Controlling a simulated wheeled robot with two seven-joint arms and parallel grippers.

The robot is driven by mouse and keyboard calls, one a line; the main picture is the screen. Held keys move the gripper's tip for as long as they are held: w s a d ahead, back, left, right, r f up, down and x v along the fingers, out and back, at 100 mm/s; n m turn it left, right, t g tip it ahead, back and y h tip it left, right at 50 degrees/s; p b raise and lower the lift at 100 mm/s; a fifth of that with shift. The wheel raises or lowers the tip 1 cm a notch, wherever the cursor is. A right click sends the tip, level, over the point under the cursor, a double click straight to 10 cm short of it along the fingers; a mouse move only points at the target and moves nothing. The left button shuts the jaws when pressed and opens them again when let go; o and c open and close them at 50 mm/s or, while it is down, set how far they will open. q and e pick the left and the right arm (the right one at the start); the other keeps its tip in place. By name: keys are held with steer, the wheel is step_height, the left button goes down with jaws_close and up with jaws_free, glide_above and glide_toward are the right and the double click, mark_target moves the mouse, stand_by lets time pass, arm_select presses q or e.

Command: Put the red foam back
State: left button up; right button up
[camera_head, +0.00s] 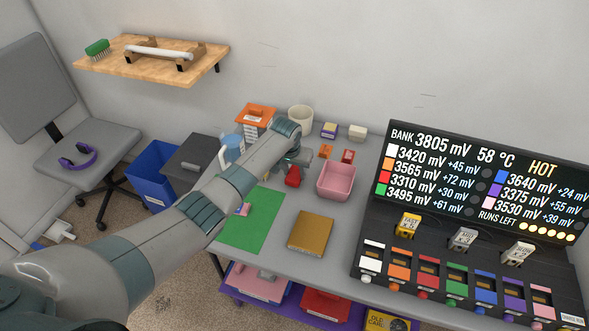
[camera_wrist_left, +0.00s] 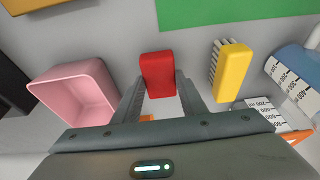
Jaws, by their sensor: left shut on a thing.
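The red foam (camera_head: 292,178) is a small red block over the grey table, left of the pink bin (camera_head: 321,190). My left gripper (camera_head: 295,165) is shut on it. In the left wrist view, the red foam (camera_wrist_left: 158,72) sits between the two fingers of my left gripper (camera_wrist_left: 161,88). I cannot tell whether the block touches the table. The pink bin (camera_wrist_left: 72,92) also shows beside the gripper in that view, apart from it. My right gripper is out of view.
A green mat (camera_head: 245,236) and a brown box (camera_head: 311,233) lie nearer the front. A yellow brush (camera_wrist_left: 232,70) stands close beside the fingers. A cup (camera_head: 300,119) and small red and orange pieces (camera_head: 326,151) are behind. The display console (camera_head: 470,190) fills the right.

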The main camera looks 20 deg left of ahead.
arm_select(q)
steer(key=shift+f, duration=0.35)
steer(key=shift+f+b, duration=0.3)
steer(key=shift+f, duration=0.1)
stand_by(0.6)
steer(key=o, duration=1.1)
steer(key=o, duration=0.6)
steer(key=shift+c, duration=0.2)
steer(key=shift+r, duration=0.1)
steer(key=p+v, duration=0.8)
steer(key=p, duration=0.2)
steer(key=shift+p, duration=0.35)
